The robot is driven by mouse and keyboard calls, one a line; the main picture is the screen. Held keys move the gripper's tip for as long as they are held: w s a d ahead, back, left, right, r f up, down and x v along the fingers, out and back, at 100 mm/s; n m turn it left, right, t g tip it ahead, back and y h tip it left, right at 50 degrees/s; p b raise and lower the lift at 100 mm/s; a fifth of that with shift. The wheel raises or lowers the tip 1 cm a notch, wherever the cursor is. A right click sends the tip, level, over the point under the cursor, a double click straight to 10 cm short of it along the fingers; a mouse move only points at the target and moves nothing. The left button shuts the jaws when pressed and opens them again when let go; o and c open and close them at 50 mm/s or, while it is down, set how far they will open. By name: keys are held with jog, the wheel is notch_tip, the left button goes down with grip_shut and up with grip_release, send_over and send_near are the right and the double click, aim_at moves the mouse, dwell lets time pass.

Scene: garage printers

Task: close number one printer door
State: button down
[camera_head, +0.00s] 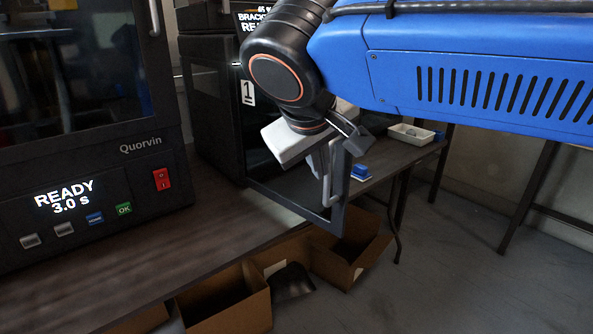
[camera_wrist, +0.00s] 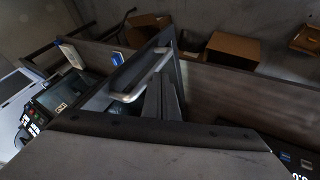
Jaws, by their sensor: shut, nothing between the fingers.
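The printer marked 1 (camera_head: 212,110) stands on the bench at the middle, behind the nearer printer. Its dark-framed door (camera_head: 340,190) is open and swung out past the bench's front edge. A pale vertical handle (camera_head: 327,180) is on the door near its free edge. My gripper (camera_head: 316,168) is shut and empty, pointing down close beside the door and handle. I cannot tell whether it touches the door. In the wrist view my fingers (camera_wrist: 165,90) are together beside the pale handle (camera_wrist: 140,82) and the door frame (camera_wrist: 174,60).
The Quorvin printer (camera_head: 90,150) stands nearest at left, showing READY. Open cardboard boxes (camera_head: 232,300) lie on the floor under the bench (camera_head: 150,265). A white tray (camera_head: 411,133) and a small blue object (camera_head: 360,171) sit farther along. The floor at right is clear.

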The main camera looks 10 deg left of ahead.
jog(key=w+d+n+y, duration=0.15)
jog(key=w+d, duration=0.45)
jog(key=w, duration=0.6)
jog(key=w+d+n+y, duration=0.1)
jog(key=w+d+n, duration=0.3)
jog(key=w, duration=0.7)
jog(key=w+a+n+g+y, duration=0.1)
jog(key=w+a+n+y, duration=0.1)
jog(key=w, duration=1)
jog(key=w+a+n+g+y, duration=0.2)
jog(key=w+n, duration=0.3)
jog(key=w, duration=0.7)
jog(key=shift+a, duration=0.45)
